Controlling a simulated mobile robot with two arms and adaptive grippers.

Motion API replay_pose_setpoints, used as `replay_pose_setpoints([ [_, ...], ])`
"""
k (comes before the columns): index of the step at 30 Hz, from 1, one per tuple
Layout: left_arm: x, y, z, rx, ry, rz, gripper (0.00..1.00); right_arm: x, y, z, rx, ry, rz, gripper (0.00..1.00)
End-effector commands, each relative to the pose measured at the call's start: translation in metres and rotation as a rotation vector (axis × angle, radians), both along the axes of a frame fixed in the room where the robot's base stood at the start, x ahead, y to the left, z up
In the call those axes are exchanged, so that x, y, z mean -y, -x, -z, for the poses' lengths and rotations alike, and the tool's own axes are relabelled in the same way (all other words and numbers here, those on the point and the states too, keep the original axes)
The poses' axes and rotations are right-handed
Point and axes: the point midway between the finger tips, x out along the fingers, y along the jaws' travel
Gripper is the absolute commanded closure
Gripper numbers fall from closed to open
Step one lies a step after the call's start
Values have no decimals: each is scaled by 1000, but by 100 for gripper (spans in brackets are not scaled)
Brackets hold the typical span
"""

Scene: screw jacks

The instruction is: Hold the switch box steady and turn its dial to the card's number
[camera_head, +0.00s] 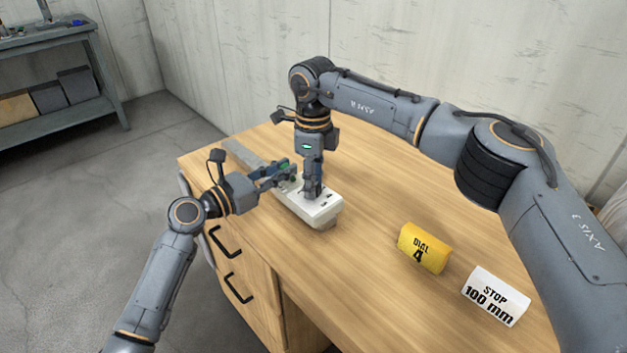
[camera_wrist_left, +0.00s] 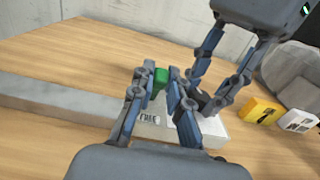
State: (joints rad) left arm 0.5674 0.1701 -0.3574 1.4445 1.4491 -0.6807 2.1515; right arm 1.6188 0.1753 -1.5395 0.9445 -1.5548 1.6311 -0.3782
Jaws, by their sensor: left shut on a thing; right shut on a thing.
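The white switch box (camera_head: 319,211) lies on the wooden table at the near end of a long grey bar (camera_head: 241,153). Its pale side with a small dark label also shows in the left wrist view (camera_wrist_left: 150,129). My left gripper (camera_head: 286,171) reaches in from the left. Its fingers are closed about a green part (camera_wrist_left: 161,77) above the box. My right gripper (camera_head: 313,193) points straight down onto the box's top and is shut on a part there. Its fingers hide that part, and I cannot make out the dial. A yellow card (camera_head: 423,248) reads "DIAL 4".
A white card (camera_head: 496,296) reading "STOP 100 mm" stands right of the yellow one. The table top (camera_head: 370,205) between box and cards is clear. Drawers with black handles (camera_head: 238,288) are below the table's left edge. A grey shelf (camera_head: 60,115) stands far left.

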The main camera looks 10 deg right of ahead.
Motion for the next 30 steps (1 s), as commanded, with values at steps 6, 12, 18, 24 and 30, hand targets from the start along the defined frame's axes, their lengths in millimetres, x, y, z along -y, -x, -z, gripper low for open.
replay_pose_setpoints([
  [6,0,0,0,-1,-1,0,100,1,-1,-1,3,1,207,99],
  [12,0,0,0,-1,-1,1,100,1,-1,-1,4,0,397,99],
  [18,0,0,0,-1,-1,1,100,1,-2,-1,4,0,582,99],
  [24,0,0,0,-1,-1,1,100,1,-2,-1,4,0,743,99],
  [30,0,0,0,-1,-1,2,100,2,-2,-1,5,0,862,99],
])
